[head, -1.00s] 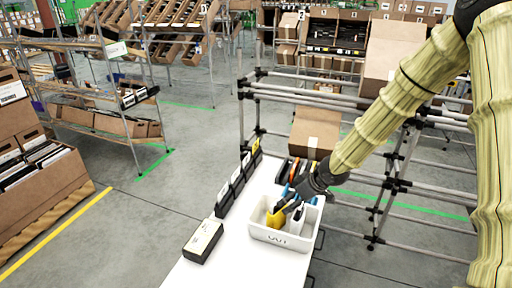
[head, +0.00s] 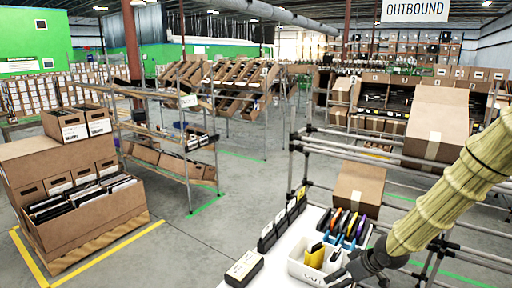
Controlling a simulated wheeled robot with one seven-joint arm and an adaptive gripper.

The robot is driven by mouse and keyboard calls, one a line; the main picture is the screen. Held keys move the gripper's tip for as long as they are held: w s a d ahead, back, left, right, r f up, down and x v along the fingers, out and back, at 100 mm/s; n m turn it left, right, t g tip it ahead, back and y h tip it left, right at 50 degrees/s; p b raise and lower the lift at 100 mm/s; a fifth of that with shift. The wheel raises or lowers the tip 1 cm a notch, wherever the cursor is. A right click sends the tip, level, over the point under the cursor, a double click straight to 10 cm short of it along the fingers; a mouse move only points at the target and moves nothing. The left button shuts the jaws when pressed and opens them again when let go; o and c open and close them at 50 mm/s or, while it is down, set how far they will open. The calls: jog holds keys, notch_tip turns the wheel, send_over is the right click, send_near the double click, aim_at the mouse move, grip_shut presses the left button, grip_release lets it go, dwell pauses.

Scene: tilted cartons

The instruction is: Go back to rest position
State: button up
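My arm in its pale yellow sleeve comes in from the right. My gripper (head: 346,274) is dark and sits low at the right front of the white bin (head: 297,268). Its fingers are small and partly cut off by the lower picture edge, so I cannot tell whether they are open or shut. The bin stands on the white table (head: 282,244). A yellow item (head: 315,256) stands in the bin, apart from my gripper as far as I can see.
Behind the bin is a blue rack (head: 345,232) with several coloured upright items. A dark box with a white label (head: 244,268) lies at the left. A carton (head: 358,190) and a pipe frame (head: 310,150) stand behind.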

jog(key=s+a+f+m+g, duration=0.1)
jog(key=s+a+f+m, duration=0.15)
jog(key=s+f, duration=0.6)
jog(key=s+a+f+m+g, duration=0.15)
jog(key=s+a+f, duration=0.25)
jog(key=s+f, duration=0.45)
jog(key=s+f+m+g+h, duration=0.1)
jog(key=s+f, duration=0.2)
jog(key=s, duration=0.4)
jog(key=s+d+f+m+g+h, duration=0.1)
jog(key=s+f, duration=0.1)
jog(key=s, duration=0.5)
jog(key=s+f+g+h, duration=0.1)
jog(key=s+f, duration=0.2)
jog(key=s, duration=0.4)
jog(key=shift+s+d+f+m, duration=0.2)
jog(key=shift+s+f+m, duration=0.1)
jog(key=shift+s+m, duration=0.1)
